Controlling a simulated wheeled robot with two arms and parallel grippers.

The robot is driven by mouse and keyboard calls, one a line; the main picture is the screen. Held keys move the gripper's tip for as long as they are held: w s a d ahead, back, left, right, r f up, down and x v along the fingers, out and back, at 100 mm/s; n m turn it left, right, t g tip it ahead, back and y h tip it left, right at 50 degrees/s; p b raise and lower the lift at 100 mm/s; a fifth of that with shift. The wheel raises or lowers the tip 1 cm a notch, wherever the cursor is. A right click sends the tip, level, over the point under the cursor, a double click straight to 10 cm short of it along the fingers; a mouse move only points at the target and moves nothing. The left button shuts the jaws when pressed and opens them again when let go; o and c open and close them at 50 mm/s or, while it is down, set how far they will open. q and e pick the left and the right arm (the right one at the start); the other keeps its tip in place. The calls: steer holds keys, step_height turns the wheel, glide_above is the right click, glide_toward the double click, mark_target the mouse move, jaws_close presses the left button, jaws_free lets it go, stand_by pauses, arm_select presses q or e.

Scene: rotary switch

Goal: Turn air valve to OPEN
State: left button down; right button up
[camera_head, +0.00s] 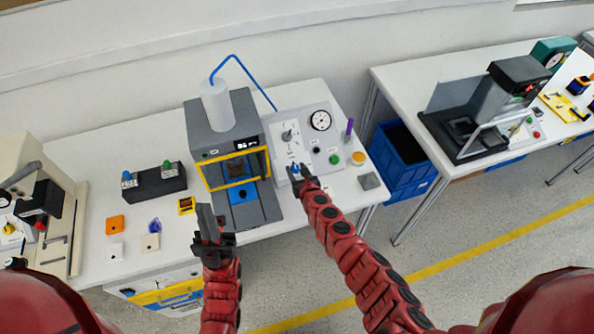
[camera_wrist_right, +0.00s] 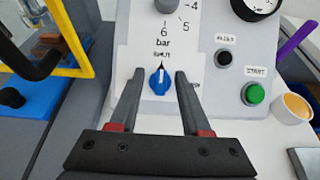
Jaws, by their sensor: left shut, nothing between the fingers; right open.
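The air valve is a blue rotary knob (camera_wrist_right: 160,80) on a light grey panel (camera_wrist_right: 205,100), below a scale marked bar. A white line on the knob points up in the right wrist view. My right gripper (camera_wrist_right: 158,72) is open, with one finger on each side of the knob and visible gaps; I cannot tell if it touches. In the head view the right gripper (camera_head: 299,174) is at the lower left of the panel and partly hides the knob. The small label above the knob is too blurred to read.
The panel also bears a grey knob (camera_head: 287,134), a gauge (camera_head: 320,120), a black button (camera_wrist_right: 224,59) and a green START button (camera_wrist_right: 254,93). A grey machine with a yellow frame (camera_head: 230,155) stands close on the left. An orange-topped cup (camera_head: 358,158) is at the right.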

jaws_close()
stand_by(0.3)
